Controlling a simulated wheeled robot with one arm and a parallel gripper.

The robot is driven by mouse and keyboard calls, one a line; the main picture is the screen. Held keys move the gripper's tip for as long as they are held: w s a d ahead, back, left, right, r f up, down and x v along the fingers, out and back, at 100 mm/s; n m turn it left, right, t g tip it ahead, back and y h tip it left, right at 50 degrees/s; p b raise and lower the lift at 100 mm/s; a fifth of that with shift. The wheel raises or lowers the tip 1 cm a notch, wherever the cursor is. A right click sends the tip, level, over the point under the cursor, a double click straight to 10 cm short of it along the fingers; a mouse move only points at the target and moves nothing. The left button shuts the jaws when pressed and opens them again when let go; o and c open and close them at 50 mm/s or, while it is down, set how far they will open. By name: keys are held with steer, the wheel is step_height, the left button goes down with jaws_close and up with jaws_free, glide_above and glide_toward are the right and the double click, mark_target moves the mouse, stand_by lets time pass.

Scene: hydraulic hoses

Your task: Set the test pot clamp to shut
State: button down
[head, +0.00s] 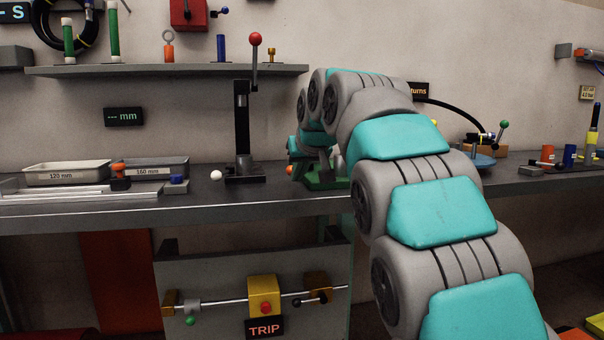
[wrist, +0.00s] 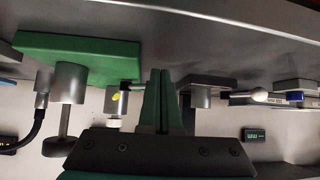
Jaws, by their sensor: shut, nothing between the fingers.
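A green base plate (head: 322,180) stands on the bench, mostly hidden behind my arm. In the wrist view, which is upside down, the green plate (wrist: 60,52) carries a grey cylinder (wrist: 69,84) with a dark stem and a black hose beside it. Closer to my fingers is a small grey post with a yellow spot (wrist: 115,97) and a pale end. I cannot tell which part is the clamp or how it is set. My gripper (wrist: 160,75) is shut and empty beside the plate; I cannot tell whether it touches a thin dark rod there.
A black lever press (head: 242,135) with a red ball handle stands left of the plate. A white ball (head: 216,175) and labelled trays (head: 66,172) are farther left. A shelf (head: 165,70) runs above. A yellow TRIP block (head: 264,292) is below the bench.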

mark_target(289, 171)
steer(key=shift+w+a, duration=0.25)
steer(key=shift+w, duration=0.35)
steer(key=shift+w+r, duration=0.2)
steer(key=shift+a, duration=0.1)
steer(key=shift+w+a+r+p, duration=0.25)
steer(key=shift+w+a+p, duration=0.15)
steer(key=shift+p, duration=0.45)
steer(key=shift+w+a, duration=0.2)
steer(key=shift+a, duration=0.15)
steer(key=shift+d, duration=0.15)
